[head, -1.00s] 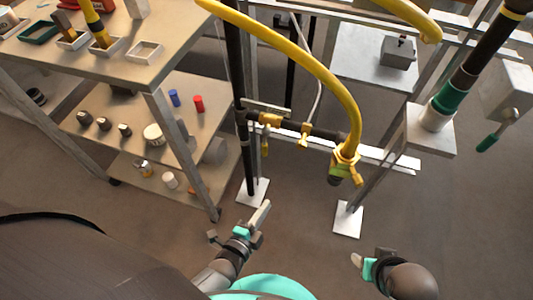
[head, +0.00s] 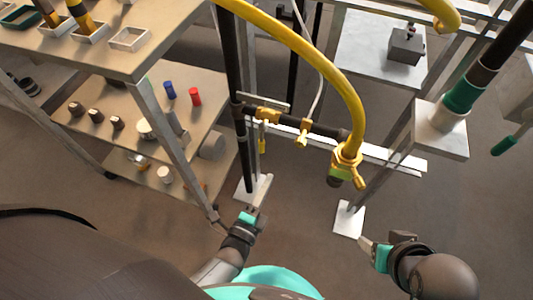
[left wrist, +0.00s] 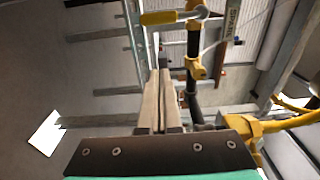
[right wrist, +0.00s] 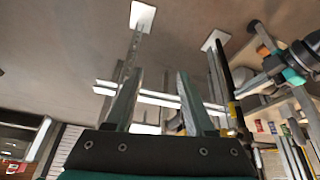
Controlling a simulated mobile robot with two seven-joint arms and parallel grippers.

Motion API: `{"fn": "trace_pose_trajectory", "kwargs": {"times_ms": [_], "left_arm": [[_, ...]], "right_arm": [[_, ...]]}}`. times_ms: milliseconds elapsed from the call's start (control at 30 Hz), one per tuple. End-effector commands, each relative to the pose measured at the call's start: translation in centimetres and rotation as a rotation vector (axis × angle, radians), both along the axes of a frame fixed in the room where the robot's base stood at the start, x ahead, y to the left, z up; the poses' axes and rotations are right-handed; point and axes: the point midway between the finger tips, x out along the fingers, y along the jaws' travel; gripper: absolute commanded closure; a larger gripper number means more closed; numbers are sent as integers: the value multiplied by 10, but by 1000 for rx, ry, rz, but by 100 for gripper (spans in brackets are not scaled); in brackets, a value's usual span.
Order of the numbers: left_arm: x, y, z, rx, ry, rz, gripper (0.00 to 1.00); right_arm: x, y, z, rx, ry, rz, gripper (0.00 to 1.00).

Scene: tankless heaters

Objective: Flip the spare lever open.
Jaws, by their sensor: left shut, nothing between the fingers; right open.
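The lever with a yellow handle (head: 262,144) hangs down from the dark horizontal pipe (head: 315,128) beside the left upright. In the left wrist view the yellow handle (left wrist: 160,17) lies across the top, near a tag (left wrist: 232,18) reading SPARE. My left gripper (head: 262,192) is shut and empty, below the lever in the head view and apart from it. Its closed fingers (left wrist: 158,78) point toward the pipework in the left wrist view. My right gripper (head: 366,244) is at the lower right, open and empty, with spread fingers (right wrist: 160,76) in the right wrist view.
A thick yellow hose (head: 335,70) arches down to a yellow fitting (head: 345,160) right of the lever. A shelf unit (head: 145,65) with small parts stands at left. A green-handled lever (head: 505,145) is far right. White foot plates (head: 348,219) stand on the floor.

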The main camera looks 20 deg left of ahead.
Motion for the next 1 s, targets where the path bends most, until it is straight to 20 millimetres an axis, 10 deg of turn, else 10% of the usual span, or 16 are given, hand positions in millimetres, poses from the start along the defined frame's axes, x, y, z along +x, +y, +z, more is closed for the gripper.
{"fn": "trace_pose_trajectory", "kwargs": {"times_ms": [1000], "left_arm": [[94, 0, -2, 4, 1, 0, 100]], "right_arm": [[52, 68, -5, 224, -496, 88, 46]]}}
